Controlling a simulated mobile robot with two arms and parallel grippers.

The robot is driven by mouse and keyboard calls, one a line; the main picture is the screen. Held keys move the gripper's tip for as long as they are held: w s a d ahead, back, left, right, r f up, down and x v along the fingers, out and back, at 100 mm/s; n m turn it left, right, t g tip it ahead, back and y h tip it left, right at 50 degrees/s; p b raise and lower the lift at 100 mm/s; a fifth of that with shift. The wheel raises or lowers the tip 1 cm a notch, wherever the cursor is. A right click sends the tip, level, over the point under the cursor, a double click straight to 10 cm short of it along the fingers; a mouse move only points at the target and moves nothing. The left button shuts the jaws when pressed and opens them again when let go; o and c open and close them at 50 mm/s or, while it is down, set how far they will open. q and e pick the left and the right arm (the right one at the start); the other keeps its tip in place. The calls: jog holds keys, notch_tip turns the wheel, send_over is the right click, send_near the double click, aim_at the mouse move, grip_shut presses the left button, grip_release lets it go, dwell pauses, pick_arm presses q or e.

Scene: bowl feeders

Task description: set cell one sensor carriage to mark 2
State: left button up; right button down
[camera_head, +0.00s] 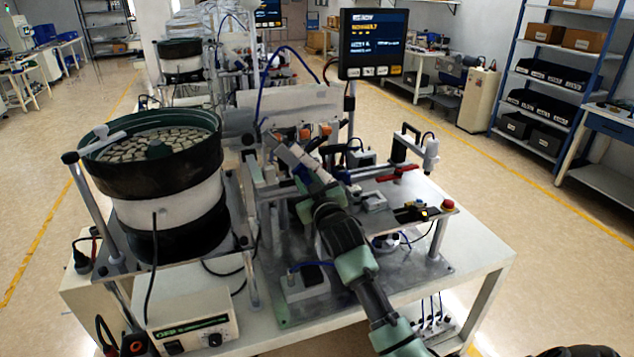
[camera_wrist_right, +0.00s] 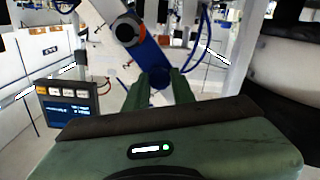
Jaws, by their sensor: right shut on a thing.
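My right gripper (camera_head: 303,182) reaches over the machine plate beside the near bowl feeder (camera_head: 165,205). In the right wrist view its two green fingers (camera_wrist_right: 160,88) are closed around a round blue knob (camera_wrist_right: 160,75). The knob joins a blue arm with a black-and-orange round part (camera_wrist_right: 126,28), which looks like the sensor carriage. In the head view a pale block (camera_head: 287,156) shows just beyond the fingers. My arm hides part of the track, and I cannot read any marks or the carriage's position. My left gripper is not seen.
A monitor (camera_head: 372,45) stands on a post behind the plate. A white camera-like head (camera_head: 431,150), a red part (camera_head: 398,173) and a red button (camera_head: 448,205) are at the right. A control box (camera_head: 192,322) sits at the front left. Shelving (camera_head: 560,75) is far right.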

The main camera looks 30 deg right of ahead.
jog(key=shift+a+r, duration=0.1)
jog(key=shift+a, duration=0.1)
jog(key=shift+d, duration=0.1)
jog(key=c, duration=1.2)
grip_release()
jog(key=shift+d, duration=0.1)
jog(key=shift+s, duration=0.1)
jog(key=shift+s+f+b, duration=0.2)
jog(key=shift+s+b, duration=0.1)
jog(key=b+v, duration=0.2)
jog(key=v, duration=0.5)
jog(key=shift+r, duration=0.1)
jog(key=shift+a, duration=0.2)
